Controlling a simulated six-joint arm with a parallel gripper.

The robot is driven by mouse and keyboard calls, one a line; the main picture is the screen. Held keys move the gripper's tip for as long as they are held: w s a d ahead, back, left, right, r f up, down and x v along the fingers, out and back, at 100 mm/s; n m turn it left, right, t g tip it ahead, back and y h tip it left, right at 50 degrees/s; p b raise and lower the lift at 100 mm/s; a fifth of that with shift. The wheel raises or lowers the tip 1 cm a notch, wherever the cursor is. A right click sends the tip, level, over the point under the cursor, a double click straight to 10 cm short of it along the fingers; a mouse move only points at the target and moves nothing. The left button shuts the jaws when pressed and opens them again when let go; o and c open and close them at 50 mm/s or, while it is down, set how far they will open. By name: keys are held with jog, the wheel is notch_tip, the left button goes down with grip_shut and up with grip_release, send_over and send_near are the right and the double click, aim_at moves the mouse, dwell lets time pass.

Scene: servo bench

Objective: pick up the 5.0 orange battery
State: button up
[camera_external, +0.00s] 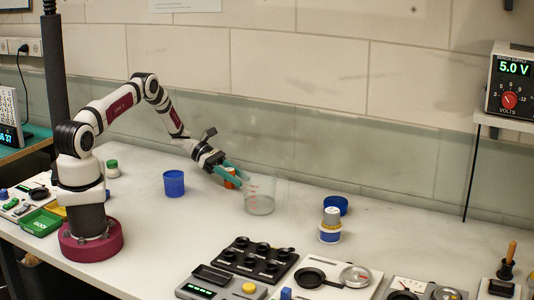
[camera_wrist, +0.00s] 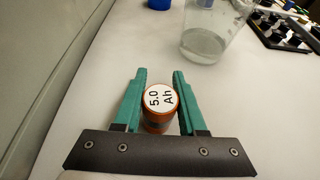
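The orange battery (camera_wrist: 160,122) has a white top marked "5.0 Ah". In the wrist view it sits between the two teal fingers of my gripper (camera_wrist: 160,78), one finger close along each side. I cannot tell whether the fingers touch it or leave a thin gap. In the external view the battery (camera_external: 231,182) stands at bench level, partly hidden behind the teal fingers of my gripper (camera_external: 232,171), which slant down to the right over it.
A clear beaker (camera_external: 261,193) with a little liquid stands close to the right of the fingers. A blue cup (camera_external: 174,184) is to the left. Instruments line the front edge.

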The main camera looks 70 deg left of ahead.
grip_shut()
